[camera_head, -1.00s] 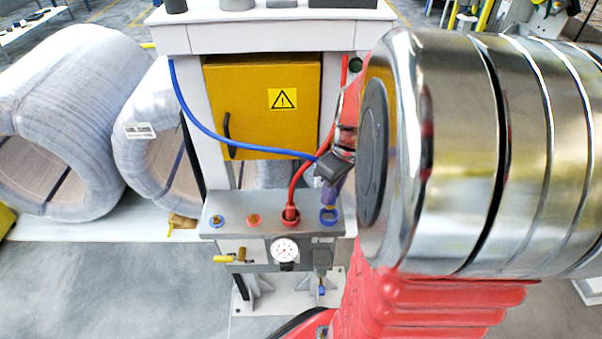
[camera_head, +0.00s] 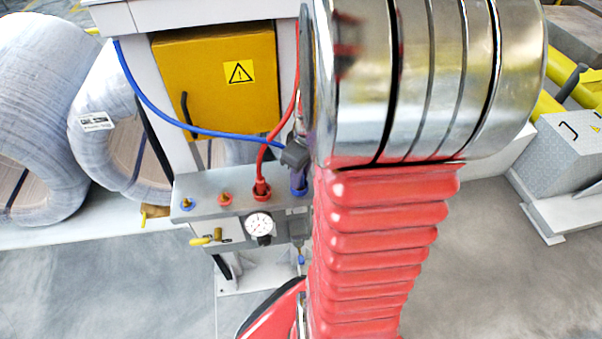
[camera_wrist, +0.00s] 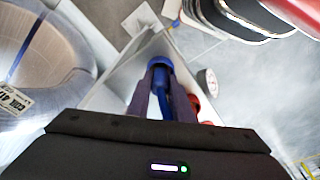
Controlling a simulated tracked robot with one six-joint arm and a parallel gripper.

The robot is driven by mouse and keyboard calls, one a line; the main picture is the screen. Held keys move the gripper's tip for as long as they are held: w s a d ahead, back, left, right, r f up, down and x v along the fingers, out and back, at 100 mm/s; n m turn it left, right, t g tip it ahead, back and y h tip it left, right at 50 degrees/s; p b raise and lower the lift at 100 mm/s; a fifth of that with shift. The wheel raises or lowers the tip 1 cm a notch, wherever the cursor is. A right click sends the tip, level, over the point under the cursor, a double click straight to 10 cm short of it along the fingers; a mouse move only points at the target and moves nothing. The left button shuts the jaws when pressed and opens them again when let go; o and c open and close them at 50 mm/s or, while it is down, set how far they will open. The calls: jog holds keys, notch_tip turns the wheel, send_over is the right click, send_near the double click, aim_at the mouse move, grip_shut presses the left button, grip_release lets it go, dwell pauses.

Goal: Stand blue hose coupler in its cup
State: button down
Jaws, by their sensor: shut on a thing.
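The blue hose (camera_head: 160,120) runs from the upper left of the frame to my gripper. My gripper (camera_wrist: 161,82) is shut on the blue hose coupler (camera_wrist: 159,92), which shows between the two dark fingers in the wrist view. The blue cup (camera_wrist: 160,62) is a ring at the fingertips. In the head view my gripper (camera_head: 298,172) is at the right end of the grey shelf (camera_head: 215,182), directly over the blue cup. The coupler's lower end meets the cup; I cannot tell how deep it sits.
A red hose (camera_head: 275,142) stands in the red cup (camera_head: 262,189) just left. A pressure gauge (camera_head: 258,224) is below the shelf. A yellow cabinet (camera_head: 215,80) is behind. Wrapped coils (camera_head: 40,110) stand left.

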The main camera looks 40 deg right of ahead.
jog(key=c, duration=1.6)
grip_release()
jog(key=shift+r, duration=0.1)
jog(key=r, duration=0.4)
jog(key=s+r, duration=0.1)
jog(key=r, duration=0.6)
jog(key=shift+s+d+r, duration=0.15)
jog(key=shift+s+r, duration=0.25)
jog(key=a+r+t, duration=0.1)
jog(key=a, duration=0.6)
jog(key=s+a+r+m+t, duration=0.1)
jog(key=a+r, duration=0.1)
jog(key=a, duration=0.6)
jog(key=s+a+r+m+t, duration=0.1)
jog(key=a+r, duration=0.1)
jog(key=a, duration=0.6)
jog(key=shift+r+t, duration=0.2)
jog(key=shift+t, duration=0.2)
